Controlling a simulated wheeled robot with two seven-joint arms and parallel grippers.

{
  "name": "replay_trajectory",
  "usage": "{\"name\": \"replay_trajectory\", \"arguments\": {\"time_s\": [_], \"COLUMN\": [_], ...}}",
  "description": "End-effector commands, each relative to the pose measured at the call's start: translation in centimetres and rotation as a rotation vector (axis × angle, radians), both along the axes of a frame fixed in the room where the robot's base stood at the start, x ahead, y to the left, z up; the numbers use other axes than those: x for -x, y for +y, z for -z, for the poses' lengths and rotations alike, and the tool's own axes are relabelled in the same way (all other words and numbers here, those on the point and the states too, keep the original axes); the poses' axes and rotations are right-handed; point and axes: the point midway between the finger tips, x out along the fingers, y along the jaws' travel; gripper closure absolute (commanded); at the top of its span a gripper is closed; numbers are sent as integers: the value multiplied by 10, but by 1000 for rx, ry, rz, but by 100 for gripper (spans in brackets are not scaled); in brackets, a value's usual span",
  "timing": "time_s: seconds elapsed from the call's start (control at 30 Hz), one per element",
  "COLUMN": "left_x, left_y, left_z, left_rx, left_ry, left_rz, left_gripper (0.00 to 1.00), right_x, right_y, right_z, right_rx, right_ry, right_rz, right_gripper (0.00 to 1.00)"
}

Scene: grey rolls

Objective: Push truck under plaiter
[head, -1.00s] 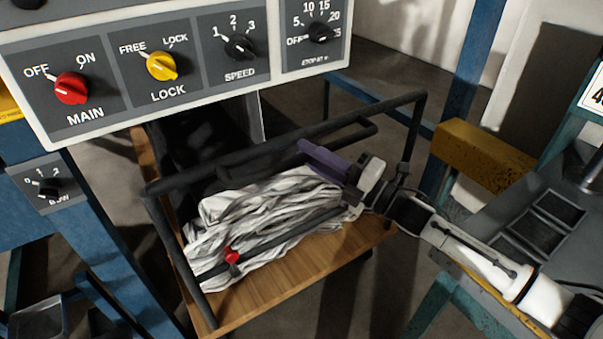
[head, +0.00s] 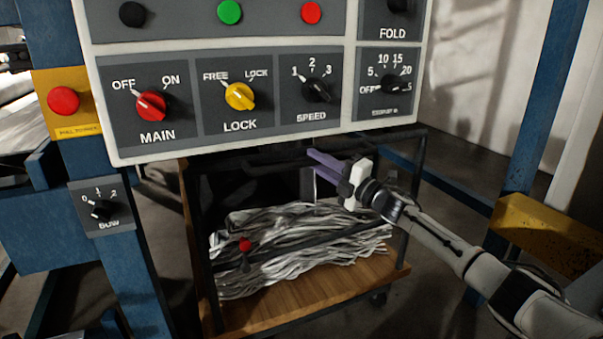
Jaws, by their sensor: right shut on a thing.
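The truck (head: 290,300) has a wooden deck, a black tube frame and a caster at its right front. A heap of crumpled grey-white cloth (head: 300,235) lies on it. The plaiter's control panel (head: 260,110) hangs in front of and above the truck's far part and hides some of its upper frame. My right gripper (head: 318,172), with purple fingers, reaches in from the right above the cloth. It is shut on the truck's upper black rail; the panel's shadow makes the exact contact hard to see. My left gripper is out of view.
A blue post (head: 110,245) with a BOW dial stands left of the truck. A red push button (head: 63,100) sits on a yellow plate there. A yellow block (head: 548,233) and another blue post (head: 530,130) stand at the right. Dark floor shows between truck and right post.

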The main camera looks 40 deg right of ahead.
Motion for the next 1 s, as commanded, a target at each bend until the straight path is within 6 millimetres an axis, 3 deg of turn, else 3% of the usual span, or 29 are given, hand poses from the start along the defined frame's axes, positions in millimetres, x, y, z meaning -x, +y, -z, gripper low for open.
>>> {"name": "replay_trajectory", "arguments": {"time_s": [0.37,0.4,0.5,0.83,1.0], "left_x": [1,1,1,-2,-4], "left_y": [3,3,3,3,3], "left_z": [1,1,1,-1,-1], "left_rx": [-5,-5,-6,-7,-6], "left_ry": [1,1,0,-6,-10], "left_rz": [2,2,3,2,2], "left_gripper": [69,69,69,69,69], "right_x": [-2,-2,-2,-1,11], "right_y": [-4,-5,-4,-3,-6], "right_z": [-2,-2,-2,0,3], "right_rx": [1,1,1,1,2], "right_ry": [0,-1,-1,1,2], "right_rz": [9,9,9,6,7], "right_gripper": [100,81,64,64,64]}}
